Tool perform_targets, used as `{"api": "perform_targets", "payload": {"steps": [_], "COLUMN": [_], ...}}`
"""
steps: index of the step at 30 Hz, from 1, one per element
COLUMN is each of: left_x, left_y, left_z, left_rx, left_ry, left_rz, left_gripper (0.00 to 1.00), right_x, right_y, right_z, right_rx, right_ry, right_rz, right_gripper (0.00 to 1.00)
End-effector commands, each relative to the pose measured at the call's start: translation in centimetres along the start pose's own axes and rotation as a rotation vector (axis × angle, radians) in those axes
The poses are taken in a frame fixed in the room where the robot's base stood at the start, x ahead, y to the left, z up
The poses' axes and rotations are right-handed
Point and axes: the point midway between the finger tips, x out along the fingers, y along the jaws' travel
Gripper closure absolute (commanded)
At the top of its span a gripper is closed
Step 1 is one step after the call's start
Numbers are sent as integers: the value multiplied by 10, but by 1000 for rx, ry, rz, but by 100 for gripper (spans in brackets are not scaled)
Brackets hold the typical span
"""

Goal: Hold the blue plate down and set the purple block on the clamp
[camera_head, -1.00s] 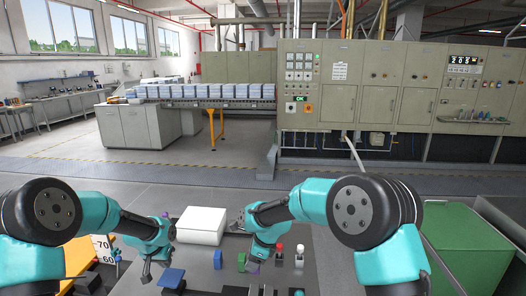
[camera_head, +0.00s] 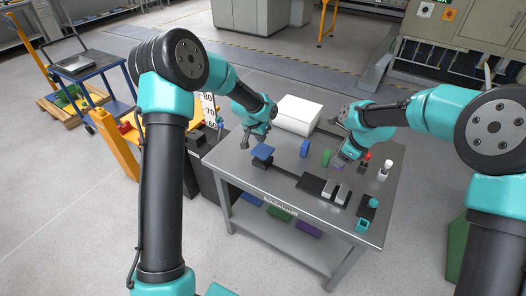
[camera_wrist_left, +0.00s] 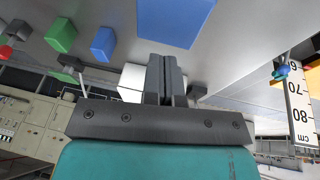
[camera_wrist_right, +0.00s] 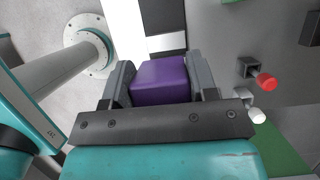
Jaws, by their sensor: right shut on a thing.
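The blue plate (camera_head: 263,151) sits tilted on a dark block near the table's left side, and shows at the top of the left wrist view (camera_wrist_left: 176,18). My left gripper (camera_head: 246,142) is shut and empty, just left of the plate and apart from it; its fingers meet in the left wrist view (camera_wrist_left: 166,72). My right gripper (camera_head: 342,156) is shut on the purple block (camera_wrist_right: 161,82), which sits between both fingers in the right wrist view. A dark base with two pale bars (camera_head: 327,190), possibly the clamp, lies in front of it.
A green block (camera_head: 326,157) and a blue block (camera_head: 304,148) stand between the grippers. A white box (camera_head: 298,115) is behind them. Red-topped and white-topped pieces (camera_head: 385,170) stand at the right. Bare table (camera_head: 240,170) lies at the left front.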

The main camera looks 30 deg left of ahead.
Motion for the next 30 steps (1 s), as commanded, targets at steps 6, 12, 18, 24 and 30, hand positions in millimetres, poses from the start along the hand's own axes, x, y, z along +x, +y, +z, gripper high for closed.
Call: {"api": "perform_targets", "payload": {"steps": [6, 12, 18, 24, 30], "left_x": [9, 16, 23, 31, 38], "left_y": [-1, -2, -3, -5, -6], "left_z": [3, 5, 8, 10, 12], "left_rx": [0, 0, 0, 0, 0], "left_ry": [0, -1, 0, -1, -1], "left_rz": [0, 0, 0, 0, 0], "left_gripper": [100, 100, 100, 100, 100], "right_x": [0, 0, 0, 0, 0], "right_y": [0, 0, 0, 0, 0], "right_z": [0, 0, 0, 0, 0], "right_rx": [0, 0, 0, 0, 0], "right_ry": [0, 0, 0, 0, 0], "right_rz": [0, 0, 0, 0, 0], "right_gripper": [72, 72, 72, 72, 72]}}
